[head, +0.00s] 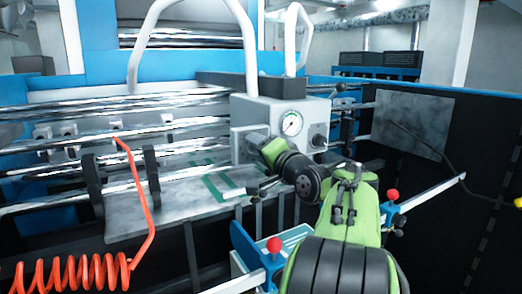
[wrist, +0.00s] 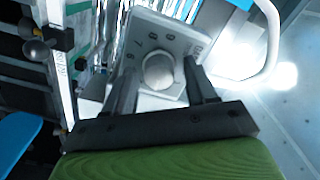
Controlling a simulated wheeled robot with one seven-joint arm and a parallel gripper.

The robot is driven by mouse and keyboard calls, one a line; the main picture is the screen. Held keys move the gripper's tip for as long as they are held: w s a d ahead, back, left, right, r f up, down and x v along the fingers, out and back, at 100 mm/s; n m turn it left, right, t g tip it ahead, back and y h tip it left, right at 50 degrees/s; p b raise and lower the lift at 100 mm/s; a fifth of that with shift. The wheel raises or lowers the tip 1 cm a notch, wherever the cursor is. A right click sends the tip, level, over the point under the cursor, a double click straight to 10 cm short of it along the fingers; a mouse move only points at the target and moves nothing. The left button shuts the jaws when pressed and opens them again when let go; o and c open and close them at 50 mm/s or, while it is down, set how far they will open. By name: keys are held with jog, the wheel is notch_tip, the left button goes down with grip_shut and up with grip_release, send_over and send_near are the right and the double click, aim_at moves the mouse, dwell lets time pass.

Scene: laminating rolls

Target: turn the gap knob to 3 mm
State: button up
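The gap knob (wrist: 158,71) is a round, pale grey knob on a light dial plate (wrist: 178,43) in the wrist view. Printed numbers run around it, with 7, 8 and 9 partly legible; the lower numbers and any pointer mark cannot be made out. My gripper (wrist: 161,78) is open, with one dark finger on each side of the knob. I cannot tell whether either finger touches it. In the head view my gripper (head: 268,148) is at the left part of the grey control box (head: 262,114), and the knob is hidden there.
A pressure gauge (head: 291,124) and a small dark knob (head: 318,140) are on the box. Shiny rollers (head: 100,105) run to the left. A coiled orange hose (head: 75,274) hangs front left. Red-ball levers (head: 391,196) stand near my arm. A white tube handle (wrist: 270,40) is close by.

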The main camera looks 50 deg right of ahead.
jog(key=b+v, duration=0.1)
jog(key=v, duration=1.4)
jog(key=shift+s+a, duration=0.1)
jog(key=shift+s, duration=0.25)
